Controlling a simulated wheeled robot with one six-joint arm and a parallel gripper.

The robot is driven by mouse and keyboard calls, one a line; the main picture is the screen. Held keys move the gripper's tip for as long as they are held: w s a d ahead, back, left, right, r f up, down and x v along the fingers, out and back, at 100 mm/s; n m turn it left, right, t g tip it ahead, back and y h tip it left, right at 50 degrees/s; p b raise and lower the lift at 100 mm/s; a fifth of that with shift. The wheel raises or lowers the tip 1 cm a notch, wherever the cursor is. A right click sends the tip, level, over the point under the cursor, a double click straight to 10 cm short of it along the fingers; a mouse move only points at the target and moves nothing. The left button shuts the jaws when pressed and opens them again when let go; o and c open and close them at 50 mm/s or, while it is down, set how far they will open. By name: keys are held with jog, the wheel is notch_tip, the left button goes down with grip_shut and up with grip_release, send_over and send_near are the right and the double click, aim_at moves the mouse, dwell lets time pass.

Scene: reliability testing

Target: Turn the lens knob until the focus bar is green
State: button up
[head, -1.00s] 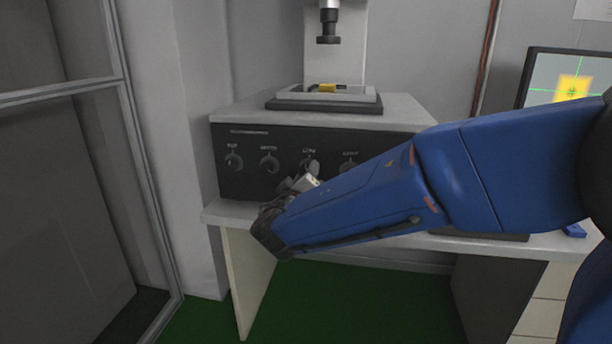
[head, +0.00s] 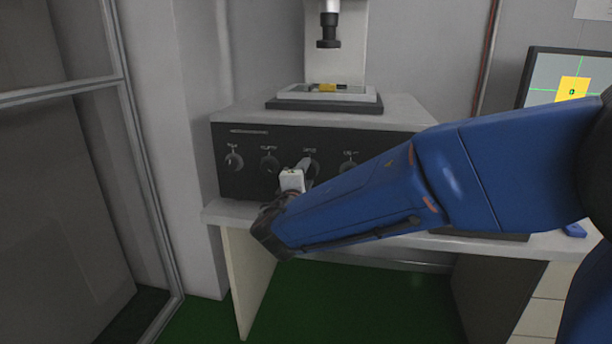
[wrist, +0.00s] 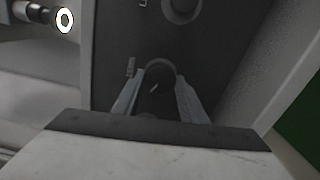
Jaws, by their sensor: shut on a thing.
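The black front panel of the microscope base (head: 228,184) carries several round knobs in a row. The third from the left, the lens knob (head: 314,165), is partly hidden by my gripper (head: 303,166). In the wrist view my gripper (wrist: 158,97) has its two fingers on either side of a dark round knob (wrist: 160,72), shut on it. The monitor (head: 571,72) at the right shows a yellow square with a small dark mark and green crosshair lines. I cannot make out a focus bar in the part of the screen in view.
A stage with a small yellow piece (head: 327,87) sits on the microscope base under the dark objective (head: 328,35). The base stands on a light table (head: 214,212). A glass-framed partition (head: 140,160) is at the left. Green floor (head: 345,300) shows below.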

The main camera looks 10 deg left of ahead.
jog(key=shift+f+n, duration=0.1)
jog(key=shift+n, duration=0.7)
jog(key=o, duration=1.1)
jog(key=shift+c, duration=0.2)
jog(key=s+a, duration=0.1)
jog(key=s, duration=1.6)
jog(key=shift+s+a, duration=0.2)
jog(key=shift+s, duration=0.05)
